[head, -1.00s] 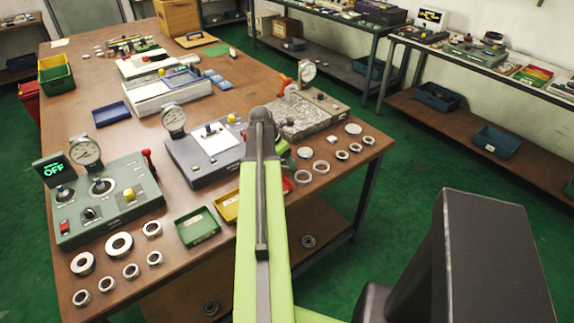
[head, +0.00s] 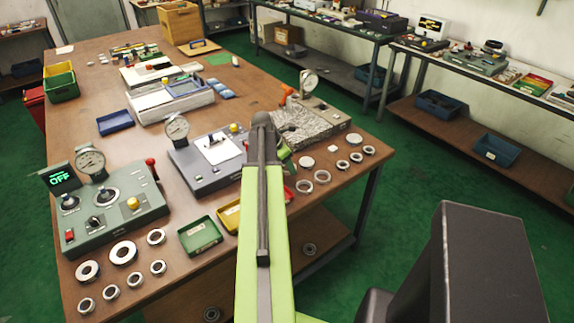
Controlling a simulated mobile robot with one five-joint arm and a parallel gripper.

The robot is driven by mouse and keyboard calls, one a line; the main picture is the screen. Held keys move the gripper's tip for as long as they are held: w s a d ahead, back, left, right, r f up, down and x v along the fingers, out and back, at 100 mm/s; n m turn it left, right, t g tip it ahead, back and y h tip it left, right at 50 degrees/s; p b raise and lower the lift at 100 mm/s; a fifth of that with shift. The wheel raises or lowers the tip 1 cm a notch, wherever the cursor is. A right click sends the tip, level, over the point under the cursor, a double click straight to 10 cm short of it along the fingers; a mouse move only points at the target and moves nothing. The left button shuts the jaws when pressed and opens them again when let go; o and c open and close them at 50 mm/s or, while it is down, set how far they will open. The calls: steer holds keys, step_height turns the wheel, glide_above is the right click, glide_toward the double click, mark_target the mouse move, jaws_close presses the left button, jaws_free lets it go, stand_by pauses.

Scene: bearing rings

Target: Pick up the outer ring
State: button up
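Several bearing rings of different sizes lie on the wooden table. I cannot tell which one is the outer ring. My green arm reaches over the table's front edge between the two groups. My gripper is hidden behind the arm.
A green tray (head: 200,236) and a yellow tray (head: 229,216) lie at the front edge. A grey-green control box (head: 110,210) with a dial gauge, a grey gauge device (head: 205,165) and a granite plate (head: 302,124) stand behind.

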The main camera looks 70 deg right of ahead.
step_height(320, 180, up, 3)
steer(key=shift+f+p, duration=0.15)
steer(key=shift+p, duration=0.6)
steer(key=s+r+p, duration=0.6)
steer(key=s, duration=0.5)
steer(key=shift+s, duration=0.35)
steer(key=shift+w+d, duration=0.1)
